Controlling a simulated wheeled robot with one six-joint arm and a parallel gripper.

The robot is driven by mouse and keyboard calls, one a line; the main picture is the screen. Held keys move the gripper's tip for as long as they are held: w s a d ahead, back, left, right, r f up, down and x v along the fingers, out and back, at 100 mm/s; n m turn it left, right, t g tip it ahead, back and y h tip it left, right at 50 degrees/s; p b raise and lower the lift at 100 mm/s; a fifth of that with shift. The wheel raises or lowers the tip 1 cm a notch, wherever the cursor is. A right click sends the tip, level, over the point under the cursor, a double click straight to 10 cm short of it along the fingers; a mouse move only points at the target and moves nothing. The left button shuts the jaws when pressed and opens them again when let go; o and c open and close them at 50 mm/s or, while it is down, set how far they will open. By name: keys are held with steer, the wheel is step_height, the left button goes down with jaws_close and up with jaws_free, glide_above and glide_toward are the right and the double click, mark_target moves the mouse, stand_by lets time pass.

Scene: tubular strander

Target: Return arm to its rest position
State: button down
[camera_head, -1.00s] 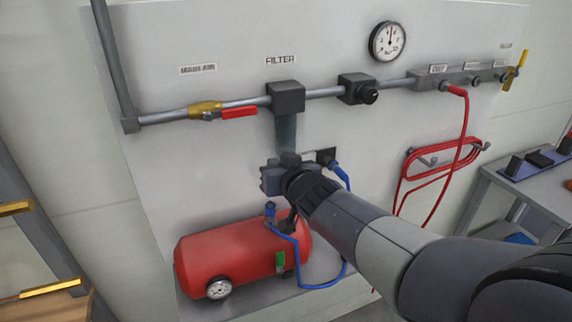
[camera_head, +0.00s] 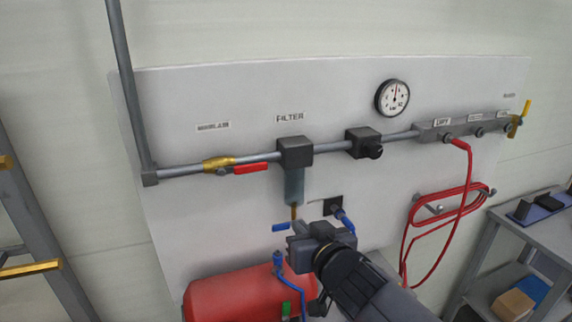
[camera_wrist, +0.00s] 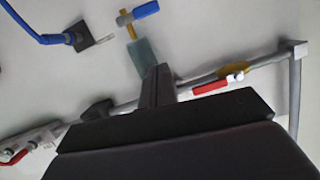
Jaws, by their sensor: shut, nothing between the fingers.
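My gripper (camera_head: 296,241) is in front of the wall panel, just below the filter (camera_head: 295,151), and holds nothing. Its fingers are together in the wrist view (camera_wrist: 158,85), overlapping the filter bowl (camera_wrist: 145,53) in that picture. In the head view, the bluish bowl (camera_head: 294,186) hangs from the filter, with a brass drain stem (camera_head: 294,213) and blue handle (camera_head: 281,227) under it. The blue handle also shows in the wrist view (camera_wrist: 146,10). I cannot tell the exact gap between the fingers and the drain. My arm enters from the bottom.
A red tank (camera_head: 235,300) stands below, partly cut off. A red-handled valve (camera_head: 249,168), a regulator (camera_head: 364,142) and a gauge (camera_head: 392,98) are on the panel. A red hose (camera_head: 462,195) hangs right, near a grey shelf (camera_head: 499,219).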

steer(key=b, duration=0.4)
glide_above(284, 225)
steer(key=s, duration=0.3)
step_height(284, 225, down, 3)
steer(key=shift+w+f+b, duration=0.2)
steer(key=shift+f+b, duration=0.55)
steer(key=shift+f, duration=0.15)
steer(key=shift+w+f+b, duration=0.2)
steer(key=shift+f+b, duration=0.5)
steer(key=shift+f, duration=0.15)
steer(key=shift+r, duration=0.15)
